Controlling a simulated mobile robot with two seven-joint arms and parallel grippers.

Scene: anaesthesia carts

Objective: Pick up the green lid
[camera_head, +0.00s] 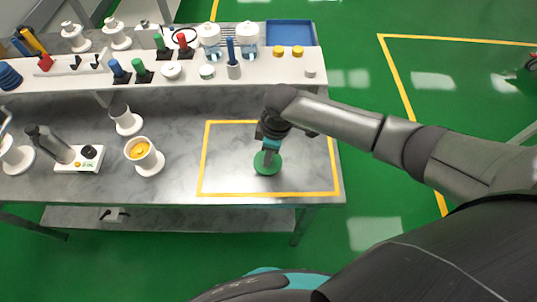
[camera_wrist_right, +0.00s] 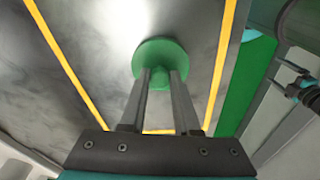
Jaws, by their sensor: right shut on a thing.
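The green lid (camera_head: 267,166) is a round disc inside the yellow-taped rectangle on the grey table. My right gripper (camera_head: 268,152) comes down on it from above and is shut on it. In the right wrist view, the two fingers (camera_wrist_right: 160,78) are closed on the middle of the green lid (camera_wrist_right: 158,50), hiding part of it. I cannot tell whether the lid touches the table. My left gripper is not clearly shown; a dark and teal part at the right edge of the wrist view may belong to it.
The yellow taped rectangle (camera_head: 204,160) is otherwise clear. A white cup with yellow contents (camera_head: 142,153) and a white device (camera_head: 79,158) stand to its left. A raised white shelf (camera_head: 205,86) at the back carries several bottles, colored pegs and a blue tray (camera_head: 289,32).

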